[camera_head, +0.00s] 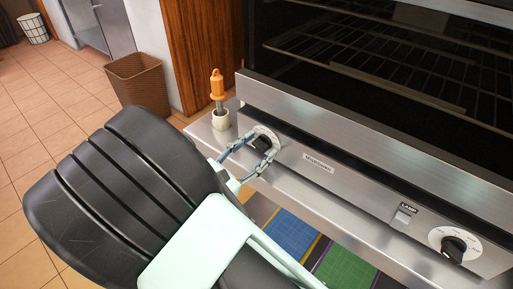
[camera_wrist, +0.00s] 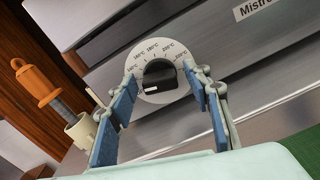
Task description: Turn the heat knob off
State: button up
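The heat knob (camera_wrist: 158,76) is black and sits in a white dial (camera_wrist: 152,47) marked with temperatures in °C. A pale mark shows on the knob's lower left side. In the head view the knob (camera_head: 262,142) is at the left end of the steel front panel. My gripper (camera_wrist: 160,80) is open, with one blue-padded finger on each side of the knob. Its fingertips lie over the dial's edges, and gaps show between the fingers and the knob. In the head view my gripper (camera_head: 254,148) partly hides the dial; contact with the panel cannot be told.
An orange-handled tool (camera_head: 217,88) stands in a pale cup (camera_head: 221,120) just left of the knob. A second knob (camera_head: 453,249) and a lamp switch (camera_head: 403,216) are at the panel's right. The oven with racks (camera_head: 390,70) is above. A brown bin (camera_head: 138,82) stands behind.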

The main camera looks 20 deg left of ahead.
jog(key=c, duration=1)
jog(key=shift+r, duration=0.1)
jog(key=shift+r+n+p, duration=0.1)
jog(key=shift+n+p, duration=0.2)
jog(key=shift+p, duration=0.3)
jog(key=shift+r+n+p, duration=0.1)
jog(key=shift+n+p, duration=0.9)
jog(key=shift+p, duration=0.15)
jog(key=shift+n+p, duration=1.4)
jog(key=shift+n, duration=0.4)
jog(key=o, duration=1.1)
jog(key=shift+f, duration=0.2)
